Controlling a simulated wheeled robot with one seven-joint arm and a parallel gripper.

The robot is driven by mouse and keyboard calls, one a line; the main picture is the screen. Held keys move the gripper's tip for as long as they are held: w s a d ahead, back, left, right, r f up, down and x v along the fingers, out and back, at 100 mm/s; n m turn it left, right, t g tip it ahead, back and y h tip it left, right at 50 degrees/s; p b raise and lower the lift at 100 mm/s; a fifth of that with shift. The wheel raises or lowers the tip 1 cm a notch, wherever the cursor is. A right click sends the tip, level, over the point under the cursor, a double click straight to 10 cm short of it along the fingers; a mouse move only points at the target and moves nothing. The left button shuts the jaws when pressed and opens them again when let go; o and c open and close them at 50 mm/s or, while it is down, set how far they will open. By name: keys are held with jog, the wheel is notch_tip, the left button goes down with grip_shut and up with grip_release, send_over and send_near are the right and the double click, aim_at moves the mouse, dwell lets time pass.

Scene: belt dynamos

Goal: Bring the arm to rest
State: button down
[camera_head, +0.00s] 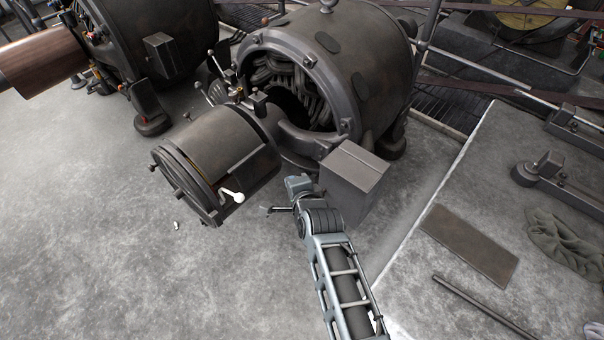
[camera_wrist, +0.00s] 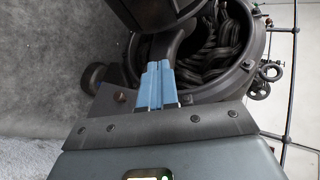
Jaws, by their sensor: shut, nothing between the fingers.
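My gripper (camera_wrist: 158,68) shows in the wrist view as two blue fingers lying side by side, shut with nothing between them. They point toward the open end of a large dark dynamo (camera_wrist: 245,40) with thick coils inside. In the head view my arm reaches up from the bottom edge, bent at a joint, to the floor area in front of the same dynamo (camera_head: 365,50). Its blue-grey end is close to the left side of a grey metal box (camera_head: 355,180); I cannot tell whether they touch. The fingertips are too small to make out there.
A dark drum (camera_head: 215,160) with a white-knobbed lever (camera_head: 232,196) projects from the dynamo, left of my arm. A second machine (camera_head: 150,35) stands at upper left. A raised slab at right bears a flat plate (camera_head: 468,243), a rod (camera_head: 485,306) and cloth (camera_head: 562,243). The lower-left floor is mostly clear.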

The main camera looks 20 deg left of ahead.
jog(key=shift+s+a+r+p, duration=0.25)
jog(key=shift+s+r, duration=0.15)
jog(key=shift+s, duration=0.25)
jog(key=shift+s+a+r+p, duration=0.1)
jog(key=shift+s+a+r, duration=0.1)
jog(key=shift+s+r, duration=0.3)
jog(key=shift+s+f, duration=0.1)
jog(key=shift+f, duration=0.05)
jog(key=s+d+n+t+h+p, duration=0.1)
jog(key=s+d, duration=0.3)
jog(key=d, duration=0.4)
jog(key=s+d+f+n+t+h+p, duration=0.1)
jog(key=s+d, duration=0.2)
jog(key=d, duration=0.5)
jog(key=s+d+n+h, duration=0.1)
jog(key=s+d, duration=0.3)
jog(key=d, duration=0.4)
jog(key=s+d+r+n+t+p, duration=0.2)
jog(key=s+d+r, duration=0.2)
jog(key=s+d, duration=0.4)
jog(key=s+d+r+n+h+p, duration=0.1)
jog(key=s+d+r, duration=0.3)
jog(key=s+r, duration=0.7)
jog(key=s+d+r+n+t+h+p, duration=0.1)
jog(key=s+d+r+n+h, duration=0.2)
jog(key=s+r, duration=0.7)
notch_tip(320, 180, up, 5)
jog(key=shift+s+d+n+t+h+p, duration=0.3)
jog(key=shift+s+d+n+h+p, duration=0.15)
jog(key=shift+d, duration=0.65)
